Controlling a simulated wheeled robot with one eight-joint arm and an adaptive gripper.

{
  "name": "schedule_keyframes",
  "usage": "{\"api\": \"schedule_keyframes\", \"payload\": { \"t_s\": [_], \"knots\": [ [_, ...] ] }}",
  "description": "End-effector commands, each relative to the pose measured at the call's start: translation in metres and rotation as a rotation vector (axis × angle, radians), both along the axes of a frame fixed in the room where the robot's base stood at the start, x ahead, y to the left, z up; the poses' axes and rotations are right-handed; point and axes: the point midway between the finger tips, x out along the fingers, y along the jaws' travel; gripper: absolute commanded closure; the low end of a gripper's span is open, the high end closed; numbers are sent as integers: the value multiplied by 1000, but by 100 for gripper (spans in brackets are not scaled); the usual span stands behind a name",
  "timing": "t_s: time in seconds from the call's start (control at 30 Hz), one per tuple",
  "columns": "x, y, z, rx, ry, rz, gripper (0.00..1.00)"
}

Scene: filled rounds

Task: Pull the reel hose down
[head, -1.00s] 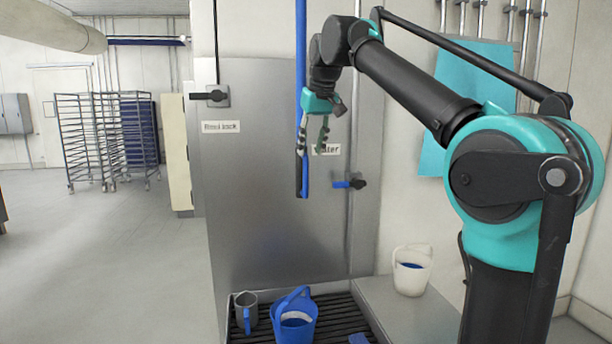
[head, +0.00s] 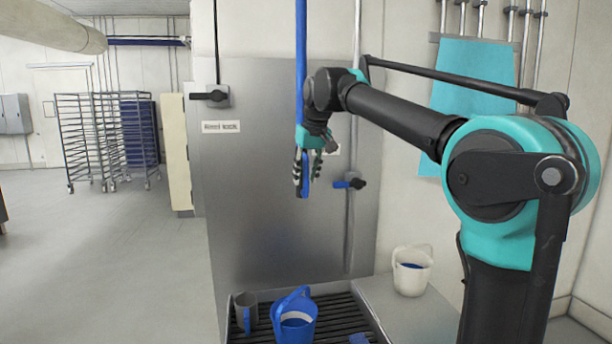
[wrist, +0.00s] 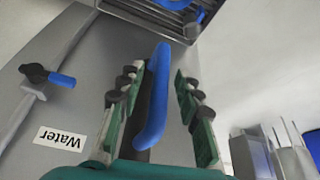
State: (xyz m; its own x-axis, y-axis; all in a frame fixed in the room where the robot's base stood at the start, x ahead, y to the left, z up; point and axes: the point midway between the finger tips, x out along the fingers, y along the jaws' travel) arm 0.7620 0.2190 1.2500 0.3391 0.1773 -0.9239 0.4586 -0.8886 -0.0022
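The blue reel hose (head: 301,60) hangs straight down in front of a grey steel panel. In the head view its lower end shows just below my fingers. My gripper (head: 306,177) is at the lower part of the hose, pointing down, with a finger on each side. In the wrist view the hose's lower end (wrist: 155,100) lies between the fingers of my gripper (wrist: 153,85). The fingers are apart, with a visible gap on either side of the hose.
A water valve with a blue handle (head: 349,184) sits right of the hose. Below is a floor grate (head: 345,321) with a blue bucket (head: 296,328) and a grey jug (head: 245,311). A white bucket (head: 411,273) stands to the right. The floor at left is clear.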

Motion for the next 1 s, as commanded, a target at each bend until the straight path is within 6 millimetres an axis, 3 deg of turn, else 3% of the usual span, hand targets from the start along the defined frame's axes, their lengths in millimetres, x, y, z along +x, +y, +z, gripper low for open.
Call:
{"api": "schedule_keyframes", "payload": {
  "t_s": [0.03, 0.27, 0.73, 0.87, 1.0],
  "knots": [
    [0, 0, 0, 0, 0, 0, 74],
    [0, 0, 0, 0, 0, 0, 100],
    [0, 0, -6, 0, 0, 0, 100],
    [0, 0, -23, 0, 0, 0, 100],
    [0, 0, -57, 0, 0, 0, 100]
  ]
}}
